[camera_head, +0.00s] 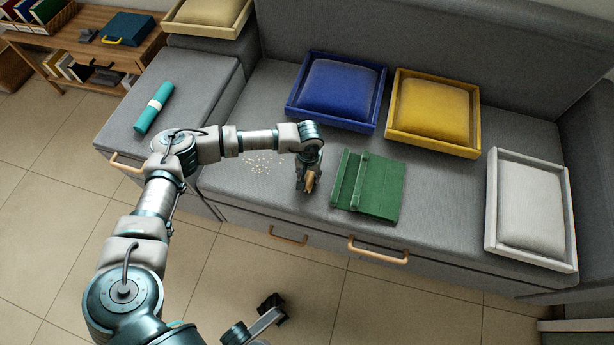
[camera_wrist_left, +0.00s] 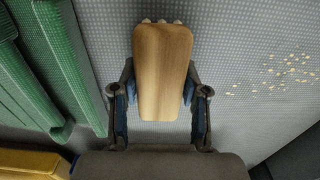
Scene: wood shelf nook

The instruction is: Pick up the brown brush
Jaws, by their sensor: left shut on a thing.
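The brown brush (camera_wrist_left: 163,75) has a wooden body and sits between the two fingers of my left gripper (camera_wrist_left: 158,108) in the left wrist view. Pale bristle tips show at its far end. In the head view, the left gripper (camera_head: 308,182) is low over the grey bench seat, shut on the brush (camera_head: 310,183), which is mostly hidden there. I cannot tell whether the brush touches the seat. A small dark part, seemingly my right gripper (camera_head: 270,303), is at the bottom of the head view; its jaw state is unclear.
Pale crumbs (camera_head: 262,163) lie on the seat left of the gripper. A folded green mat (camera_head: 380,190) lies close on its right. Blue (camera_head: 337,90), yellow (camera_head: 433,110) and white (camera_head: 530,205) cushion trays stand beyond. A teal roll (camera_head: 153,108) lies on the left seat.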

